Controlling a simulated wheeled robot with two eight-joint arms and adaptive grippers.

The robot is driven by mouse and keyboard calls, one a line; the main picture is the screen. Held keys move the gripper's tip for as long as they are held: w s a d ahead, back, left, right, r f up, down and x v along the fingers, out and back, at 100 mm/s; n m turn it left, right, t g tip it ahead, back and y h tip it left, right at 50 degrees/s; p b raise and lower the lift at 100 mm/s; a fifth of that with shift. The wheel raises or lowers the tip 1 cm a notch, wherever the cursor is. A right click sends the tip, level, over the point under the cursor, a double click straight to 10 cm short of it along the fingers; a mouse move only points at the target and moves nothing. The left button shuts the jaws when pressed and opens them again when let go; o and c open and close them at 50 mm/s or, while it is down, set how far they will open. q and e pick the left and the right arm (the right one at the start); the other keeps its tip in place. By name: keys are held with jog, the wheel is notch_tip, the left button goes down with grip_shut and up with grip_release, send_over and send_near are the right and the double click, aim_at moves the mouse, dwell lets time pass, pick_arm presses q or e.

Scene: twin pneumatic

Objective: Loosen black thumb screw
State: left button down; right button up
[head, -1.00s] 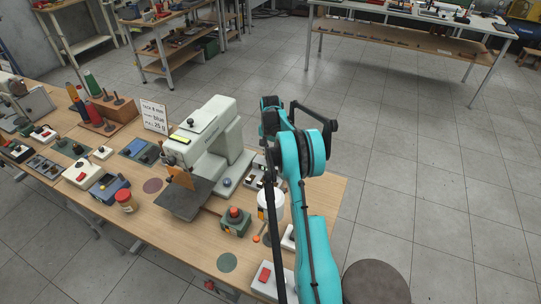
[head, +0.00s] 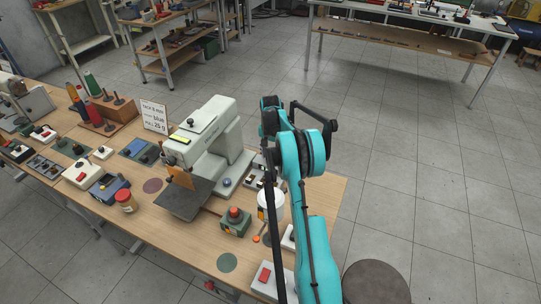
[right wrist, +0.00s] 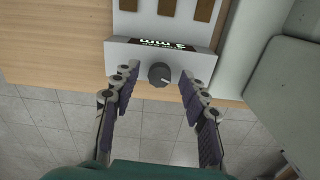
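A black round thumb screw (right wrist: 159,74) with a light mark on its face sits on the front of a white block (right wrist: 200,62) in the right wrist view. My right gripper (right wrist: 157,82) is open, with one finger on each side of the screw and visible gaps between both fingers and it. In the head view my right arm covers that gripper, and I cannot make out the screw there. My left gripper is not in view.
A dark display with green-white "mm" lettering (right wrist: 165,46) is just above the screw. Wooden pieces (right wrist: 167,7) lie beyond it. In the head view a pale sewing machine (head: 215,135), a white cylinder (head: 272,203) and a red-topped green box (head: 236,222) crowd the bench near my arm.

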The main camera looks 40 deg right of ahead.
aim_at(270, 158)
notch_tip(270, 158, up, 12)
dwell(0.6)
jog(key=shift+a, duration=0.1)
jog(key=s+a+r+n+t, duration=0.1)
jog(key=s+a+r+n, duration=0.2)
jog(key=a, duration=0.4)
jog(key=s+a+r+n+t+b, duration=0.1)
jog(key=s+a+r, duration=0.25)
jog(key=a, duration=0.25)
jog(key=s+a+r+n+t, duration=0.1)
jog(key=s+a+r+n, duration=0.1)
jog(key=a+r, duration=0.35)
jog(key=s+a+f+n+t, duration=0.2)
jog(key=s+a+f+n, duration=0.1)
jog(key=s+a, duration=0.5)
jog(key=s+a+f+n+t, duration=0.2)
jog(key=s+a+f+n, duration=0.2)
jog(key=s+a, duration=0.4)
jog(key=shift+s+f+n+b, duration=0.3)
jog(key=shift+s+f+b, duration=0.15)
jog(key=shift+s+f, duration=0.6)
